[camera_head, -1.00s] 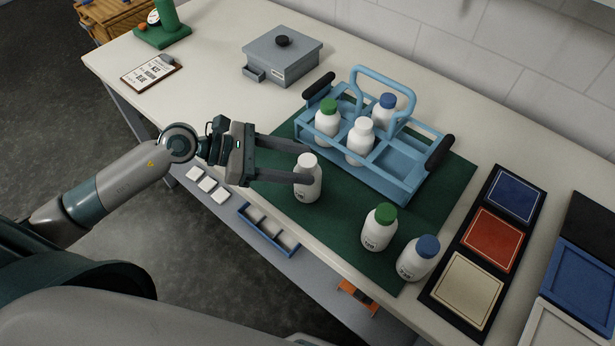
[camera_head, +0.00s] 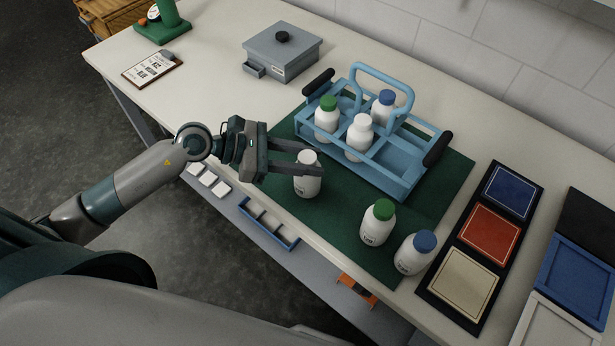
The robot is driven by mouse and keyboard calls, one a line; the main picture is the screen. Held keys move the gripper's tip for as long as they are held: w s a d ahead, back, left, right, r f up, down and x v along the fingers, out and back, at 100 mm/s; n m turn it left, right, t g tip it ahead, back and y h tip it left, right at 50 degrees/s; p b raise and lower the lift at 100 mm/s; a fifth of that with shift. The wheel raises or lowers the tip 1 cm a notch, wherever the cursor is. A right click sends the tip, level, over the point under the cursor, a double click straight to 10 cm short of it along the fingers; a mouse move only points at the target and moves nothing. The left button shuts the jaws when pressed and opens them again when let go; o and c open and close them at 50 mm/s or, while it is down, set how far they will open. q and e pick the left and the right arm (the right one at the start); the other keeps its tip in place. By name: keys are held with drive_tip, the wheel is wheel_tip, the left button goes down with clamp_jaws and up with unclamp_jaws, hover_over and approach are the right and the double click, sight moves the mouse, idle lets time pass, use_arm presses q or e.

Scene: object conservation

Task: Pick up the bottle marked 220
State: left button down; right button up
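A white bottle with a white cap (camera_head: 308,185) stands upright on the green mat (camera_head: 335,218), left of the other loose bottles. Its dark label is too small to read surely. My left gripper (camera_head: 317,158) reaches in from the left, with one finger on the far side and one on the near side of this bottle's top; the fingers look closed on it. A green-capped bottle (camera_head: 376,228) and a blue-capped bottle (camera_head: 413,257) stand at the mat's front right; their labels are also hard to read. My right gripper is out of view.
A blue rack (camera_head: 400,187) behind holds a green-capped, a white-capped and a blue-capped bottle. A grey box (camera_head: 290,62) and clipboard (camera_head: 152,68) lie farther left. A black panel with coloured squares (camera_head: 490,234) lies right. The table's front edge is near the gripped bottle.

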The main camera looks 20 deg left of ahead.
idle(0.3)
use_arm(q)
drive_tip(key=shift+r, duration=0.15)
drive_tip(key=shift+r+b, duration=0.5)
drive_tip(key=shift+r, duration=0.1)
wheel_tip(320, 180, up, 3)
drive_tip(key=shift+f+b, duration=0.2)
drive_tip(key=shift+b, duration=0.4)
drive_tip(key=s+d+r+p, duration=0.3)
drive_tip(key=s+r+p, duration=0.4)
drive_tip(key=s, duration=0.4)
drive_tip(key=shift+p, duration=0.3)
drive_tip(key=shift+s, duration=0.1)
